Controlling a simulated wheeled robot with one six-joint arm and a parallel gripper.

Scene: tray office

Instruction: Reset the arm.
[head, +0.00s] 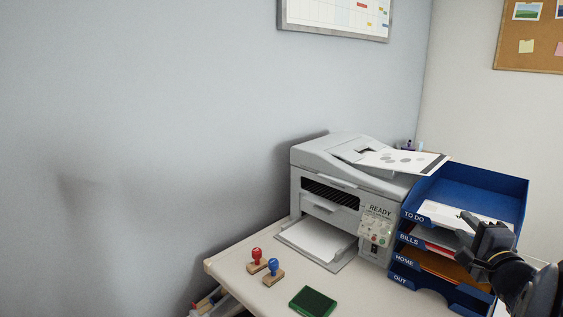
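My gripper (468,238) is at the lower right of the head view, in front of the blue letter tray stack (482,185). Its dark fingers point left and partly cover the stack's right side. I cannot tell whether they are apart or closed, and no held object shows. The rest of my arm runs off the lower right of the picture.
A grey printer (352,170) with paper in its tray stands left of the stack. A red stamp (257,256), a blue stamp (273,267) and a green pad (313,301) lie on the desk (240,268). The desk's left edge is free.

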